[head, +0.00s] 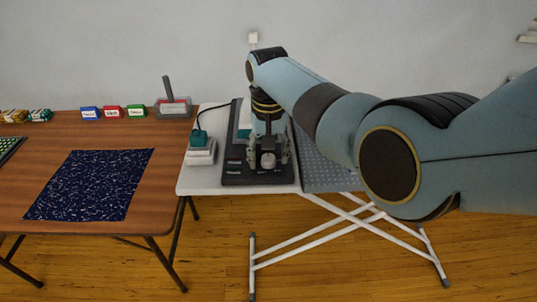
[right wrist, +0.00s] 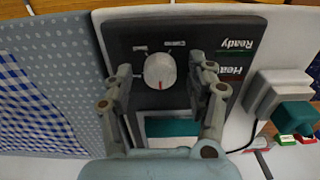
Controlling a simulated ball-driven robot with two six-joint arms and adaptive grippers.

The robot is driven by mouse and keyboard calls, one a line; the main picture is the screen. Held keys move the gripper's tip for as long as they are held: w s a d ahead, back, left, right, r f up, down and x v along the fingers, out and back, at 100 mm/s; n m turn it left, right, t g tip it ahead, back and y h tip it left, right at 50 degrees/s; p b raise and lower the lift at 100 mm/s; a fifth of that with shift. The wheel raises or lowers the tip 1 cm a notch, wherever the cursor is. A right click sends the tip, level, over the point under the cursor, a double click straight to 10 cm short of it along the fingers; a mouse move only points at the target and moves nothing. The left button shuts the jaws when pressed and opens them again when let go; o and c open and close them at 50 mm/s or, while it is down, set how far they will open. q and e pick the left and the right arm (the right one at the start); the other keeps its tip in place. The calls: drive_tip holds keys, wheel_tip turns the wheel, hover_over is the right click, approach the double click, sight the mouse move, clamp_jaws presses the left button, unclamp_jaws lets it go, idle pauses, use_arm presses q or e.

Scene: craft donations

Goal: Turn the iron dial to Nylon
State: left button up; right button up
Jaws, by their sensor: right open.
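The iron dial (right wrist: 157,71) is a round white knob with a red mark on a dark panel (right wrist: 120,40). In the right wrist view its red mark points toward the bottom of the picture. Small labels beside the knob are too blurred to read. My right gripper (right wrist: 167,72) is open, with one finger on each side of the dial and a gap visible to each. In the head view, the right gripper (head: 268,157) is over the dark base, around the pale knob. My left gripper is in neither view.
A white ironing table (head: 205,182) holds the base and a grey dotted board (head: 320,170). A brown table (head: 170,145) with a dark blue cloth (head: 95,185) is at left.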

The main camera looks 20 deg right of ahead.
drive_tip(key=c, duration=1.2)
drive_tip(key=shift+o, duration=0.2)
drive_tip(key=shift+m, duration=0.4)
drive_tip(key=shift+m+p, duration=0.65)
drive_tip(key=shift+m, duration=0.25)
drive_tip(key=m+p, duration=0.1)
drive_tip(key=m, duration=0.2)
drive_tip(key=shift+m, duration=0.3)
drive_tip(key=m, duration=0.3)
drive_tip(key=shift+m+p, duration=0.3)
drive_tip(key=shift+p, duration=0.05)
drive_tip(key=shift+m, duration=1.9)
